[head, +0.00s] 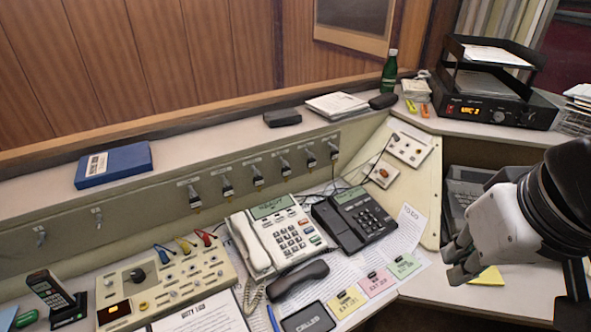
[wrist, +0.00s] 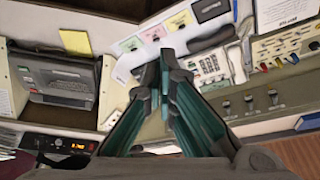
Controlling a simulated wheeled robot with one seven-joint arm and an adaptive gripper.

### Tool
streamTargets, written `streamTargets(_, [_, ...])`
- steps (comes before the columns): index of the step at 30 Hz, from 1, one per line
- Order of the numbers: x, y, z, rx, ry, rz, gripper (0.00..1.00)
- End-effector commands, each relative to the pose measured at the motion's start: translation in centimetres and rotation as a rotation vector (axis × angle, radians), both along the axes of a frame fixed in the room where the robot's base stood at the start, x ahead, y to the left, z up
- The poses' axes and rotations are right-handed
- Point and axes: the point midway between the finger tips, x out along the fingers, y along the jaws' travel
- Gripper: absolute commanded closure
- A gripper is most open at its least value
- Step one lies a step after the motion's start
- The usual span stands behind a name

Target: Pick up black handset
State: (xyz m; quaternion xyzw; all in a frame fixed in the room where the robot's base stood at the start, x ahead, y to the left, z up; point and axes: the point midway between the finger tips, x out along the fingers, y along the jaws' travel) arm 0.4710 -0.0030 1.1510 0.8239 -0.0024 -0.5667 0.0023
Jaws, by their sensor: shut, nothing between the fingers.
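The black handset (head: 297,281) lies off its cradle on the papers in front of the white desk phone (head: 278,236). In the wrist view the handset (wrist: 212,39) shows up and to the right of my fingertips, clear of them. My gripper (head: 458,262) is at the right of the head view, above the desk and well to the right of the handset. In the wrist view my gripper (wrist: 165,62) has its fingertips together with nothing between them. A black desk phone (head: 353,220) stands just right of the white one.
A black "CALLS" card (head: 308,318) and several sticky notes (head: 378,282) lie near the handset. A switch panel (head: 165,285) and cordless phone (head: 55,298) are at the left. A raised ledge with a green bottle (head: 389,72) runs behind.

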Motion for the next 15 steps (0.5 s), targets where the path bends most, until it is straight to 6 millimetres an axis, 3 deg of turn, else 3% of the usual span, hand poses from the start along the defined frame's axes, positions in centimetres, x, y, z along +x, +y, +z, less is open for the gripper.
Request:
streamTargets(13, [0.00,0.00,0.00,0.000,0.000,0.000,1.00])
streamTargets(15, [0.04,0.01,-0.01,0.001,0.000,-0.001,0.86])
